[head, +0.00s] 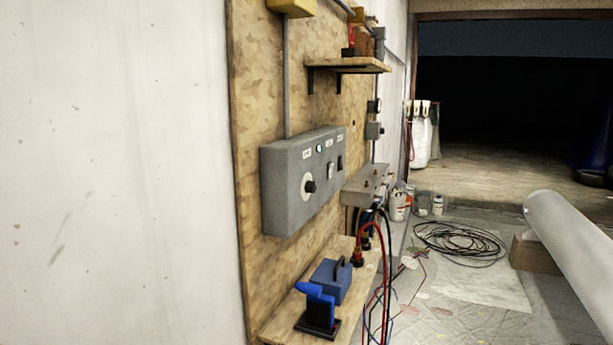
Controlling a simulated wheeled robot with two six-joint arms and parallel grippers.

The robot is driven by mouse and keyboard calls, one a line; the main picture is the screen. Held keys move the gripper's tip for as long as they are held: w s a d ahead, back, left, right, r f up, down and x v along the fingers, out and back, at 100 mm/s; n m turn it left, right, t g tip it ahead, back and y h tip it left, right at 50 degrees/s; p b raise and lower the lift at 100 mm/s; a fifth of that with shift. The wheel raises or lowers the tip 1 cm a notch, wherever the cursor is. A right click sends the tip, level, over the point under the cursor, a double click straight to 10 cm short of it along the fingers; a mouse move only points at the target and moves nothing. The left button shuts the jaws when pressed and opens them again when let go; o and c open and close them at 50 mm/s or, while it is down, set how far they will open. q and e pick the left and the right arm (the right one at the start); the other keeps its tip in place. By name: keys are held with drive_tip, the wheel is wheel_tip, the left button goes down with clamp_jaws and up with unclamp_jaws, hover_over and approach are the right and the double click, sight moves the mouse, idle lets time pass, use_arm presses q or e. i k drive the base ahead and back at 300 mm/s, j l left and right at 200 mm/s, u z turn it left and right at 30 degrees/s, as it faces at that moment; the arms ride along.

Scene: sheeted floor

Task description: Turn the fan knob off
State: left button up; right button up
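A grey control box (296,184) is mounted on the plywood board, left of the middle in the head view. A black knob (310,187) on a pale round dial sits at the near end of its front face. A small lit green-white lamp (319,148) is above the knob, and dark switches (340,162) are farther along the face. Small labels on the box are too small to read, so I cannot confirm which control is the fan's or its setting. Neither of my grippers is in view.
A low wooden shelf (283,318) below the box holds a blue case (331,281) and a blue clamp-like tool (317,306). Red and black cables (381,262) hang beside it. A coiled cable (460,243) lies on the floor. A pale cylinder (575,238) is at right.

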sight(310, 186)
drive_tip(key=i+l+u, duration=0.1)
drive_tip(key=i+l, duration=0.15)
drive_tip(key=i+l+u, duration=0.25)
drive_tip(key=i+l, duration=0.15)
drive_tip(key=l, duration=0.25)
drive_tip(key=i+l+u, duration=0.25)
drive_tip(key=l, duration=0.45)
drive_tip(key=i+l+u, duration=0.25)
drive_tip(key=i+l, duration=0.15)
drive_tip(key=l, duration=0.35)
